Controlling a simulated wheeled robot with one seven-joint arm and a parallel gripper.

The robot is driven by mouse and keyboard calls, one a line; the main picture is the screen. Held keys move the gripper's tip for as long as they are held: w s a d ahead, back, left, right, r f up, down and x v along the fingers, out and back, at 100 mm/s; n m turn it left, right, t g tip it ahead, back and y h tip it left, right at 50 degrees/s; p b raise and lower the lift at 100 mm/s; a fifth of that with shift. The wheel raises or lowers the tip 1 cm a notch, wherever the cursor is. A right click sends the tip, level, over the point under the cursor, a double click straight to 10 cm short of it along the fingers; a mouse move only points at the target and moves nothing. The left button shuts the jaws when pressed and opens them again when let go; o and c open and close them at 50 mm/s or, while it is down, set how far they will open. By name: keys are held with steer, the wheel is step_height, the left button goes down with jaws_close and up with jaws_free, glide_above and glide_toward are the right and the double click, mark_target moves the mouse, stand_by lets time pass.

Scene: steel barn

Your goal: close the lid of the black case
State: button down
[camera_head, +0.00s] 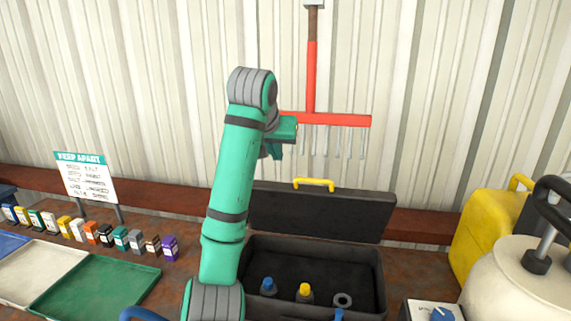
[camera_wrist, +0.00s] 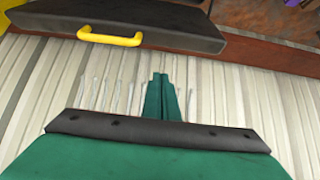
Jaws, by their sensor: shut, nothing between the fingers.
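The black case (camera_head: 376,285) stands on the bench with its lid (camera_head: 330,213) raised, leaning up near the wall. A yellow handle (camera_head: 314,185) sits on the lid's top edge. Inside the case are a blue-topped item (camera_head: 268,287), a yellow-topped bottle (camera_head: 305,293) and a grey ring (camera_head: 343,300). My gripper (camera_head: 275,150) is above the lid, left of the handle, and apart from it. In the wrist view my gripper (camera_wrist: 160,78) is shut and empty. The lid (camera_wrist: 180,25) and handle (camera_wrist: 108,37) also show there. My arm hides the case's left side.
A red rake (camera_head: 340,119) hangs on the corrugated wall behind my gripper. Several small coloured boxes (camera_head: 121,239), a sign (camera_head: 86,178) and a green tray (camera_head: 95,288) are at the left. A yellow can (camera_head: 483,235) and a cream tank (camera_head: 515,275) stand at the right.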

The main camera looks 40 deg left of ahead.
mark_target(278, 186)
steer(key=x, duration=0.9)
steer(key=shift+f, duration=0.1)
steer(key=shift+s+f, duration=0.2)
steer(key=shift+s+d+f, duration=0.3)
steer(key=shift+s+d, duration=0.15)
steer(key=shift+s, duration=0.25)
steer(key=shift+s+d+f, duration=0.35)
steer(key=shift+s+d, duration=0.1)
steer(key=shift+s, duration=0.2)
steer(key=shift+s+f, duration=0.1)
